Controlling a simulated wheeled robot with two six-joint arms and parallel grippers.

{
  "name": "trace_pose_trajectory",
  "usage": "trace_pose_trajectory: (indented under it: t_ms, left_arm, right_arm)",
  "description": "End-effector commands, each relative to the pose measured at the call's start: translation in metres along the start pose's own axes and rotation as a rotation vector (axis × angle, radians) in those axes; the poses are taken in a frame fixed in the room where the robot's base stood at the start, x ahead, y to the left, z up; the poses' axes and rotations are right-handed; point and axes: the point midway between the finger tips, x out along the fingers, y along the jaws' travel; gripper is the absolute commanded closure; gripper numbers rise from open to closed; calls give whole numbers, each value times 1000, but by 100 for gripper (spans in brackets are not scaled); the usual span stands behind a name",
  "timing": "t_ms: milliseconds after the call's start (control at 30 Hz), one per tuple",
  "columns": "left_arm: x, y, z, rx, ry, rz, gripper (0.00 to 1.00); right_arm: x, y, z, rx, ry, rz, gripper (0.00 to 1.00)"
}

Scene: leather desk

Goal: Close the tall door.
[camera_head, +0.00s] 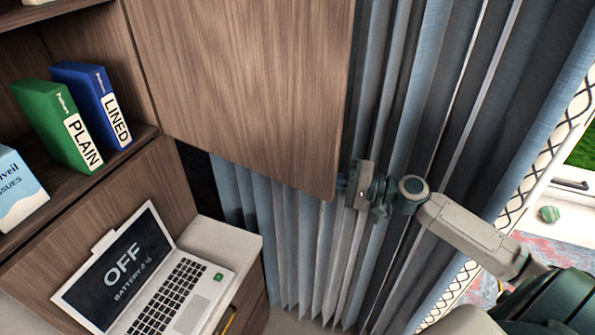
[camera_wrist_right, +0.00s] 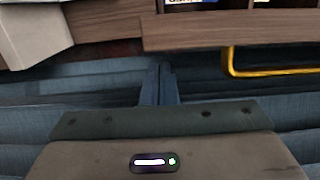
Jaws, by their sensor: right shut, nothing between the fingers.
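The tall door (camera_head: 245,80) is a brown wood-grain panel standing open at the right of the shelf, in front of the curtain. In the right wrist view its edge (camera_wrist_right: 225,31) crosses the upper part, and a yellow handle (camera_wrist_right: 275,71) juts from it at the right. My right gripper (camera_head: 341,184) is at the door's lower right corner, its tips partly hidden or very close to the edge. In the right wrist view its fingers (camera_wrist_right: 161,70) are together and empty, just short of the door's edge. I cannot tell if they touch it. My left gripper is not in view.
A shelf at left holds a green book (camera_head: 55,125), a blue book (camera_head: 92,105) and a tissue box (camera_head: 18,190). Below is an open laptop (camera_head: 150,275) beside a grey-topped drawer unit (camera_head: 222,243). Blue-grey curtains (camera_head: 440,110) hang behind the door and my right arm.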

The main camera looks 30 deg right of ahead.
Motion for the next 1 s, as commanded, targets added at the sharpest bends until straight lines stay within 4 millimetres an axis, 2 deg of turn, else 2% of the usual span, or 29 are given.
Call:
trace_pose_trajectory:
  t_ms: [100,400,600,1000]
  left_arm:
    - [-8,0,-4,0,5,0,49]
    - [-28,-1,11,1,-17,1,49]
    - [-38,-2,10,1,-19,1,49]
    - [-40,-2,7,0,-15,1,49]
  right_arm:
    - [11,-3,0,2,3,-2,100]
    - [39,-4,0,5,3,0,100]
    - [54,-2,-1,3,4,1,100]
    - [61,1,-1,2,3,5,100]
